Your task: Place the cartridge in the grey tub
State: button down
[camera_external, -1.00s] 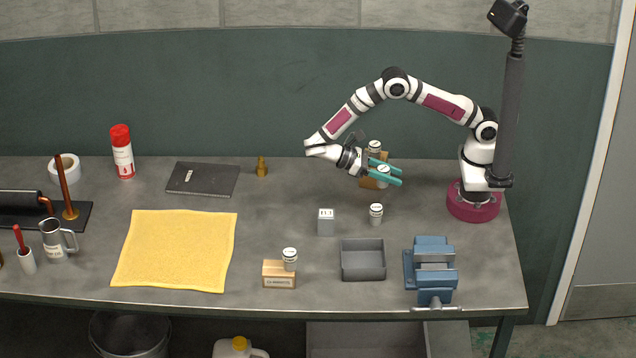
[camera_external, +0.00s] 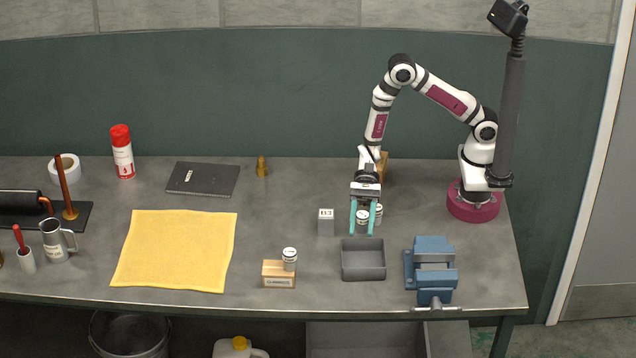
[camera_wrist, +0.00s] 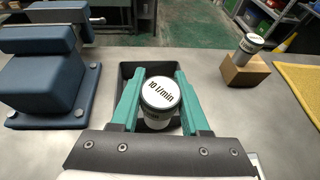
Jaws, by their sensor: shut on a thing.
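My gripper (camera_external: 366,218) is shut on a white-topped cartridge (camera_external: 362,217), with a teal finger on each side. In the wrist view the cartridge (camera_wrist: 160,97) has a cap reading "10 l/min" and sits upright between the fingertips (camera_wrist: 160,95). The grey tub (camera_external: 363,274) is an open tray on the bench. In the external view the gripper is just behind it, above the bench. In the wrist view the dark tub (camera_wrist: 155,70) lies beyond the held cartridge and looks empty where visible; the cartridge hides part of it.
A blue vise (camera_external: 432,270) stands right of the tub. A wooden block (camera_external: 278,275) with a cartridge (camera_external: 289,257) and a yellow cloth (camera_external: 175,250) are to the left.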

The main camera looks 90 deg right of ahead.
aim_at(362, 264)
jog(key=x, duration=0.4)
jog(key=shift+s+a+f, duration=0.1)
jog(key=shift+s+f, duration=0.25)
jog(key=shift+f, duration=0.05)
notch_tip(362, 264, down, 4)
jog(key=shift+f, duration=0.1)
jog(key=shift+c, duration=1.9)
grip_release()
